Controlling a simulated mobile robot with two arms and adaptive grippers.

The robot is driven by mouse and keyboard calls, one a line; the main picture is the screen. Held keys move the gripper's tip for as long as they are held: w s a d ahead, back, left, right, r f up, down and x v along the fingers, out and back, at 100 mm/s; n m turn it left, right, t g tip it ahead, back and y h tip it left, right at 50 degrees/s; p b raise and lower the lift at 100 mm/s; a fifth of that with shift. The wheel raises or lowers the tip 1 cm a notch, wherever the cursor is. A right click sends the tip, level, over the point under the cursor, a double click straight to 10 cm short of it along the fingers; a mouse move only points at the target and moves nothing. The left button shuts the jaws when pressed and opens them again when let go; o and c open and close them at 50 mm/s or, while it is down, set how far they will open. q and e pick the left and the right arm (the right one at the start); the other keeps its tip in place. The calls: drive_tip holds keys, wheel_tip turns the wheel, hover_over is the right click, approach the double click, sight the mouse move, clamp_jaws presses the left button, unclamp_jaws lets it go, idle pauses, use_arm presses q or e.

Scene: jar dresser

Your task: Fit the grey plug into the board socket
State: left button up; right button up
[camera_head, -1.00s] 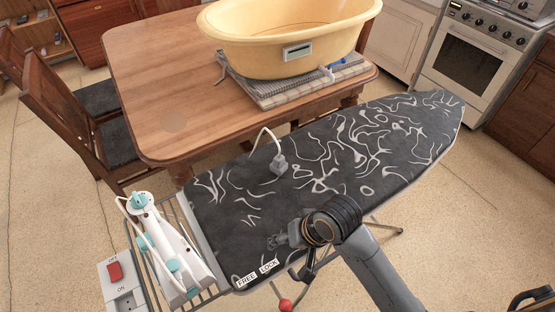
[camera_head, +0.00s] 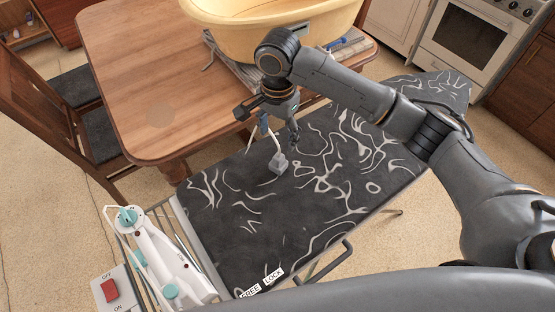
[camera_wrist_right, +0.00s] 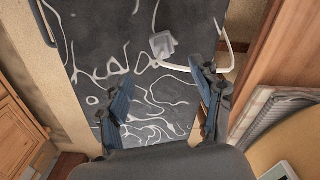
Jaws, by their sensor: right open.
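The grey plug (camera_head: 279,163) lies on the dark patterned ironing board, with its white cord looping from it. It also shows in the right wrist view (camera_wrist_right: 162,44), ahead of my fingers. My right gripper (camera_head: 278,132) is above the board just behind the plug, fingers pointing down. It is open and empty, its fingers spread wide in the wrist view (camera_wrist_right: 165,85). It appears apart from the plug. A switch panel (camera_head: 112,288) with a red OFF/ON switch is at the lower left; its lower part, where the socket was visible earlier, is cut off. My left gripper is out of view.
A white and teal iron (camera_head: 165,255) rests on the rack at the board's left end. A wooden table (camera_head: 150,80) behind holds a yellow tub (camera_head: 235,35) and folded cloths. The ironing board (camera_head: 330,190) is clear around the plug.

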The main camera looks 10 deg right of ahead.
sight(278, 156)
wheel_tip(278, 156, down, 7)
drive_tip(key=shift+w+d+f+p, duration=0.15)
drive_tip(key=shift+f+p, duration=0.1)
drive_tip(key=shift+f, duration=1.15)
drive_tip(key=shift+w+d+f+p, duration=0.15)
drive_tip(key=shift+f+p, duration=0.1)
drive_tip(key=shift+f, duration=1.1)
drive_tip(key=shift+a, duration=0.1)
drive_tip(key=shift+c, duration=0.2)
drive_tip(key=c, duration=1.2)
drive_tip(key=shift+r, duration=0.1)
